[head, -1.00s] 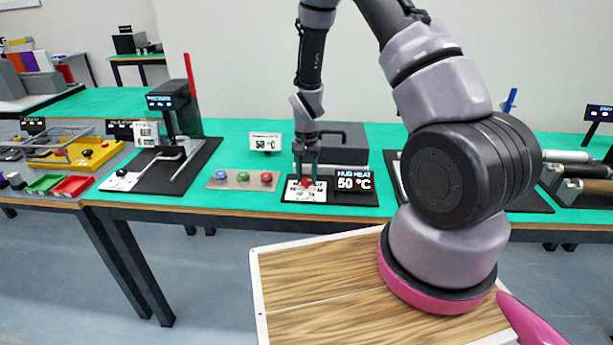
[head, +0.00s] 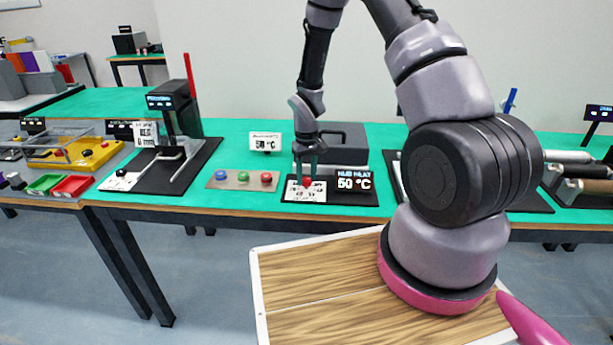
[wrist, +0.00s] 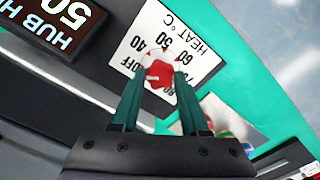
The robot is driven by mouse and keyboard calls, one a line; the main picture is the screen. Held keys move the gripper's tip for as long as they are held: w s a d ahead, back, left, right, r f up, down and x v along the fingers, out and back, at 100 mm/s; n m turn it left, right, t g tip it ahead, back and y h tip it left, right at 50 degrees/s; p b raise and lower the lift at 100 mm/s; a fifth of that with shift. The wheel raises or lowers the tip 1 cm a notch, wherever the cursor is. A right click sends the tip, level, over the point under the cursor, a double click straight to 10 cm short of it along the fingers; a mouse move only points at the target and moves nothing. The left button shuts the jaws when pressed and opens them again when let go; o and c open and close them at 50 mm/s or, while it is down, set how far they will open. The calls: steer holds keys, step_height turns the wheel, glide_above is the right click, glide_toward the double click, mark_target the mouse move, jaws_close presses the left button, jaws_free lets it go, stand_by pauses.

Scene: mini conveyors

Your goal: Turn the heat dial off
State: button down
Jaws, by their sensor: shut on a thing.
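The heat dial is a red knob (wrist: 158,74) on a white plate (wrist: 135,50) marked OFF, 40, 50, 60 and higher figures, with the word HEAT. My gripper (wrist: 157,80) is shut on the knob, one finger on each side, in the wrist view. I cannot tell where the dial's pointer stands.
A small sign (head: 265,142) reading 50 °C stands behind. A panel with blue, green and red buttons (head: 215,183) lies to the left. A dark grey box (head: 345,140) stands close behind my gripper. The black-framed press station (head: 175,110) is farther left.

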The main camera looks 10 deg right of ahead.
mark_target(307, 179)
steer(key=shift+n, duration=0.4)
steer(key=shift+c, duration=2)
jaws_free()
step_height(307, 179, up, 11)
